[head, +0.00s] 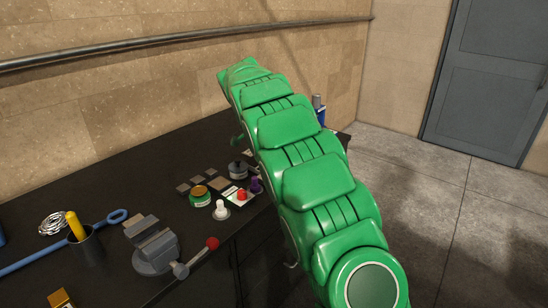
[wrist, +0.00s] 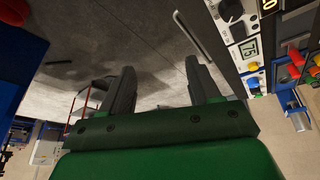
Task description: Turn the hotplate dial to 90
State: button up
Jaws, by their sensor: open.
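In the wrist view, my gripper (wrist: 160,80) has its two grey fingers spread apart with nothing between them. A black round dial (wrist: 230,11) on a pale panel is at the top right, beyond the right finger and apart from it. I cannot tell for sure whether this dial belongs to the hotplate. In the head view, my green arm reaches across the bench; my fingers and the dial are not visible there.
In the head view, the dark bench (head: 60,175) holds a grey vise (head: 155,250), a cup with a yellow-handled tool (head: 76,226), a blue rod (head: 45,260) and several small items near my arm. Open floor and a grey door (head: 490,80) are at the right.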

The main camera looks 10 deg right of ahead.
jog(key=shift+s+r, duration=0.2)
jog(key=shift+s, duration=0.3)
jog(key=shift+s+r, duration=0.15)
jog(key=shift+s, duration=0.3)
jog(key=w+f+n+y, duration=0.1)
jog(key=w+n, duration=0.3)
jog(key=n, duration=0.5)
jog(key=w+f+n+y, duration=0.2)
jog(key=w+n, duration=0.3)
jog(key=n, duration=0.4)
jog(key=w+f+n+y, duration=0.1)
jog(key=w+n, duration=0.3)
jog(key=n, duration=0.5)
jog(key=shift+w+a+f, duration=0.2)
jog(key=shift+a+f, duration=0.1)
jog(key=shift+f, duration=0.3)
jog(key=shift+f, duration=0.15)
